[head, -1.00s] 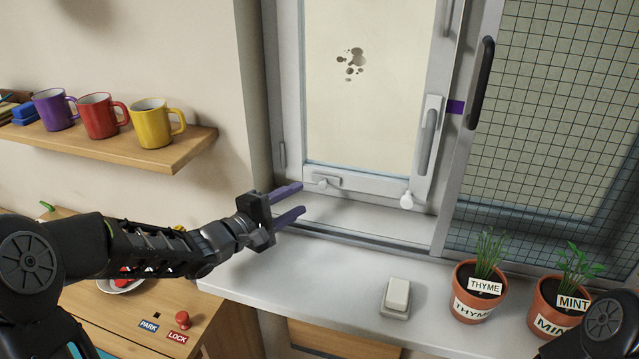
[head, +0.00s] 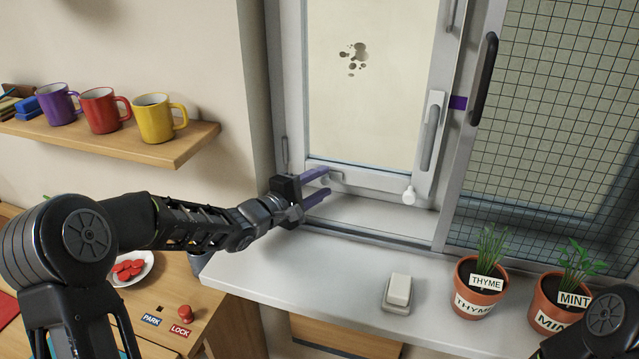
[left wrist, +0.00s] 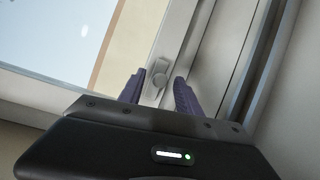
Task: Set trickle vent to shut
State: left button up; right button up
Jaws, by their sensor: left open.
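The trickle vent (head: 338,177) appears to be the small grey plate with a knob on the lower rail of the window; it carries no readable label. In the head view my left gripper (head: 327,181) partly covers it. My left gripper is open, its two purple fingers pointing at the plate. The knob's setting is unclear. My right gripper is out of view.
A white knob (head: 409,195) hangs at the rail's right, below the window handle (head: 430,138). The sill (head: 290,275) holds a soap-like white block (head: 399,289), a thyme pot (head: 477,297) and a mint pot (head: 553,302). A mug shelf (head: 170,150) juts out left.

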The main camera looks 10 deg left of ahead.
pick_arm(q)
jog(key=shift+c, duration=0.3)
grip_shut()
jog(key=shift+f, duration=0.1)
dwell(1.0)
